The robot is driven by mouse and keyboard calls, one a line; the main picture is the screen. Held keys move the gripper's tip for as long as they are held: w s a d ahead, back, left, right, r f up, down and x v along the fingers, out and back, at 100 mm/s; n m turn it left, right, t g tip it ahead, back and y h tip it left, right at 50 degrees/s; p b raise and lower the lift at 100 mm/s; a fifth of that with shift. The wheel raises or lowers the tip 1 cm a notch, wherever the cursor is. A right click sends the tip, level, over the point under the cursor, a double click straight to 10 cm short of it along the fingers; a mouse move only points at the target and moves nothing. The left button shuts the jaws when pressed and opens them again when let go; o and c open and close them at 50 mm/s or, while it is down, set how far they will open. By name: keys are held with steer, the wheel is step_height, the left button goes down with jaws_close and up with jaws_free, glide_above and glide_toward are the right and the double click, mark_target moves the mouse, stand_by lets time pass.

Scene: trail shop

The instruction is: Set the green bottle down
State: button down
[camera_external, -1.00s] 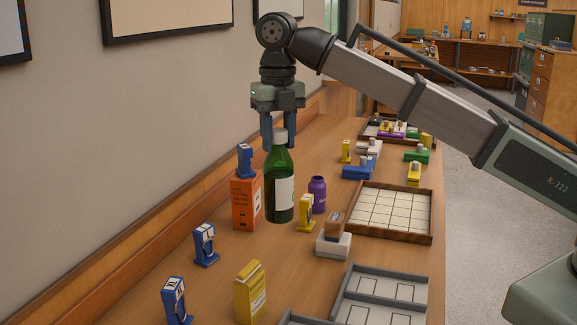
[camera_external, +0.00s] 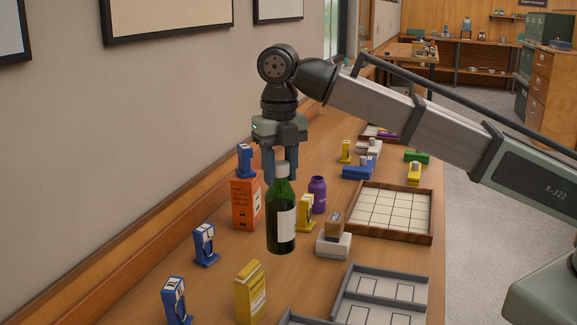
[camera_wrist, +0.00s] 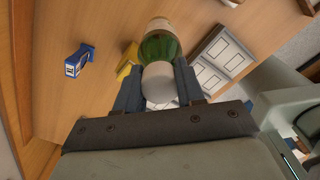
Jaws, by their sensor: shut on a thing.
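The green bottle (camera_external: 281,222) has a white cap and a pale label and hangs upright in my gripper (camera_external: 280,165). My gripper is shut on the bottle's top, with a finger on each side of the cap. In the wrist view the green bottle (camera_wrist: 160,47) lies between the two fingers of my gripper (camera_wrist: 158,90), its white cap nearest the camera. The bottle's base appears to be near the wooden bench (camera_external: 300,275), but I cannot tell whether it touches.
A purple bottle (camera_external: 317,194), yellow item (camera_external: 306,213) and white block (camera_external: 333,245) stand to the right. A yellow box (camera_external: 250,292) is in front. A gridded tray (camera_external: 431,215) lies farther right.

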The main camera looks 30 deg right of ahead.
mark_target(280, 210)
steer(key=shift+f, duration=4.75)
steer(key=c, duration=0.7)
jaws_free()
steer(key=shift+r, duration=0.15)
step_height(280, 210, up, 12)
steer(key=shift+f, duration=0.1)
